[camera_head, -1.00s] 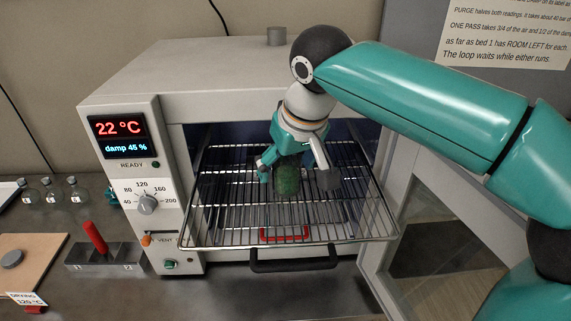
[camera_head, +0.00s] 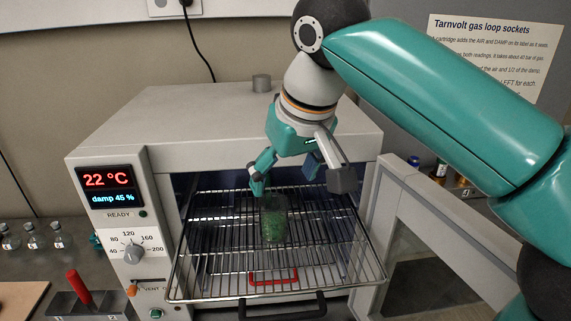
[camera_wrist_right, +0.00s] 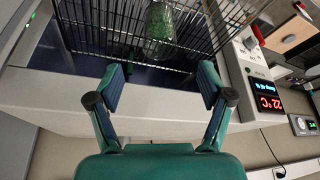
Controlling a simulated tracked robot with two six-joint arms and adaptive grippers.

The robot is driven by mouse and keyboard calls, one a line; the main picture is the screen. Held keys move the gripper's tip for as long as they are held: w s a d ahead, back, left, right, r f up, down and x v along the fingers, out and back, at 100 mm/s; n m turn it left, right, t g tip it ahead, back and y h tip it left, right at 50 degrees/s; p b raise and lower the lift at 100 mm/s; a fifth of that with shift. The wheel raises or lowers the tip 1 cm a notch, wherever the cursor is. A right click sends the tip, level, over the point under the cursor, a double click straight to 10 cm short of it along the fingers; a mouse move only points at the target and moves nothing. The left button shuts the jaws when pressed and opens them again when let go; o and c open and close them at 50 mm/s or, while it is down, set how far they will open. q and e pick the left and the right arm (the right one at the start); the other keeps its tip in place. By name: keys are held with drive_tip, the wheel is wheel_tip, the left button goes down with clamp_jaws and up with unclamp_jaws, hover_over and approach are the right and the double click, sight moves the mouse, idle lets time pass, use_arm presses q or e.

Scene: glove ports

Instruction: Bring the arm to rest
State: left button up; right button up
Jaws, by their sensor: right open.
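My right gripper (camera_head: 300,183) is open and empty above the oven's pulled-out wire rack (camera_head: 215,262). Its teal arm comes in from the right in the head view. A clear jar with green granules (camera_head: 274,222) stands on the rack below the gripper, apart from the fingers. In the right wrist view the open fingers (camera_wrist_right: 163,90) show nothing between them. The jar (camera_wrist_right: 160,30) stands beyond them on the rack (camera_wrist_right: 100,35). My left gripper is not in view.
The oven (camera_head: 215,110) reads 22 °C and damp 45 %. Its open door (camera_head: 425,220) stands at the right. A red-handled block (camera_head: 85,300) and small bottles (camera_head: 32,236) are on the left bench. A wall notice (camera_head: 495,55) hangs behind the arm.

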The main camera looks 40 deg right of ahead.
drive_tip(key=shift+s+r, duration=0.3)
drive_tip(key=shift+r, duration=0.3)
